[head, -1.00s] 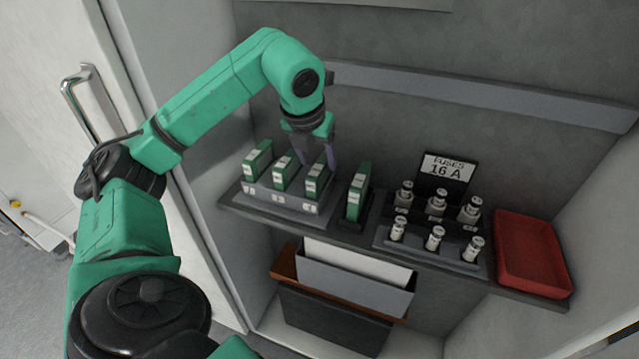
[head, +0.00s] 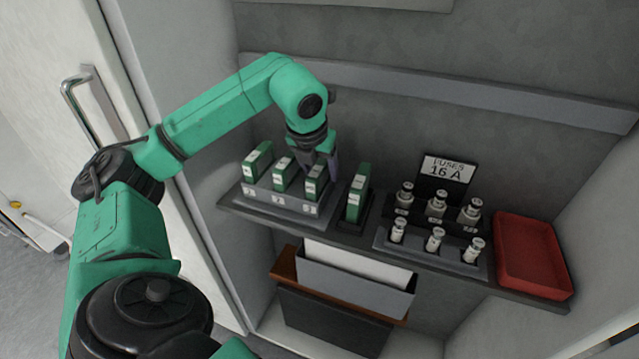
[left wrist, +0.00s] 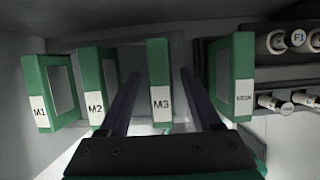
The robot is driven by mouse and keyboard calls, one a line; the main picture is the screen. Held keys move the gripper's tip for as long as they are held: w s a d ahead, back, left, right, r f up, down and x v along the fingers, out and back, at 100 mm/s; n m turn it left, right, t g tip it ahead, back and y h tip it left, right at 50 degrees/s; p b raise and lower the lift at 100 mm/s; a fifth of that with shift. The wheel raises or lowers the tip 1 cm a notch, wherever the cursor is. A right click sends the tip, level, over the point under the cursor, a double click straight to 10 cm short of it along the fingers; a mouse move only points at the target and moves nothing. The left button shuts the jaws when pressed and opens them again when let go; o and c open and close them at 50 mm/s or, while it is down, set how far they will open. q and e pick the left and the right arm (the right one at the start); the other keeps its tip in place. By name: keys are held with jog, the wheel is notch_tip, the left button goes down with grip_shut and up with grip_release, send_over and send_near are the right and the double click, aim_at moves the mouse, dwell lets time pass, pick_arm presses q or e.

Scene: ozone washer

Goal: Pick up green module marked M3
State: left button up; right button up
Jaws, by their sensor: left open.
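The green module marked M3 (left wrist: 161,84) stands upright in the left wrist view, between the two fingers of my left gripper (left wrist: 160,85). In the head view it is the rightmost module (head: 315,182) in the grey three-slot holder (head: 277,203). My left gripper (head: 320,165) is open, with its fingers apart at the upper part of M3. I cannot tell whether a finger touches it. Modules M1 (left wrist: 45,95) and M2 (left wrist: 95,90) stand to its left in the same holder. My right gripper does not show.
Another green module (head: 357,192) stands in a separate dark holder just right of M3, close to the right finger. Several fuses (head: 436,210) stand in racks by a "FUSES 16 A" sign (head: 447,170). A red tray (head: 530,255) sits at the shelf's right end.

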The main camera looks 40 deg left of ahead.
pick_arm(q)
jog(key=shift+c, duration=0.3)
grip_shut()
